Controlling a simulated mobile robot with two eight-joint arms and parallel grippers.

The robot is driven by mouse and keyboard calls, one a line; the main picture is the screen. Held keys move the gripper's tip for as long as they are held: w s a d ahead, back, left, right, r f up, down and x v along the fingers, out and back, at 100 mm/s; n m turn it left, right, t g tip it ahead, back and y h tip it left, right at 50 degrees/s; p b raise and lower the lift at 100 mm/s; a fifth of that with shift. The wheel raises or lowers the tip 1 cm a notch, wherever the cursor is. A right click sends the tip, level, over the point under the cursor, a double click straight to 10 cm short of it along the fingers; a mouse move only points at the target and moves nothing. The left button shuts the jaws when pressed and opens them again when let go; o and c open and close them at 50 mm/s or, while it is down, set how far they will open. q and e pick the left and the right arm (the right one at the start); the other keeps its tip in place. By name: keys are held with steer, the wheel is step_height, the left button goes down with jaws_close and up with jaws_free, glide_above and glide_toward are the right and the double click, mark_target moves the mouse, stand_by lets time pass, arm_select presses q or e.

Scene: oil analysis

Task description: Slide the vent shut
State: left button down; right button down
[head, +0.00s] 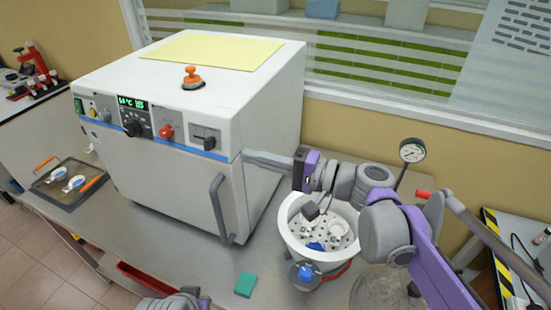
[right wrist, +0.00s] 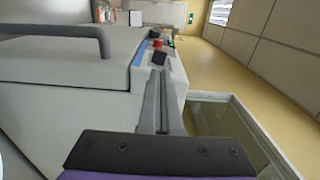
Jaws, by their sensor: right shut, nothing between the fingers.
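The vent is most likely the dark slider (head: 204,138) in its small grey plate at the right end of the white oven's (head: 270,75) front panel. My right gripper (head: 246,154) is shut and empty, its fingers reaching left to the oven's front right corner, just right of the vent. In the right wrist view the shut fingers (right wrist: 158,75) point along the oven panel, toward a dark panel part (right wrist: 160,63). I cannot tell whether they touch the oven. Part of my left gripper (head: 178,301) shows at the bottom edge; its fingers are not clear.
A door handle (head: 221,208) sticks out below the panel. A white perforated bowl (head: 291,240) with a gauge (head: 412,151) stands under my right arm. A green block (head: 245,284) lies on the grey bench. A tray (head: 50,198) with dishes is at left.

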mark_target(211, 145)
arm_select(q)
steer(key=shift+w+r+p, duration=0.3)
steer(key=shift+r+p, duration=0.05)
steer(key=shift+r, duration=0.2)
arm_select(e)
steer(key=x, duration=0.7)
steer(key=shift+w+a, duration=0.15)
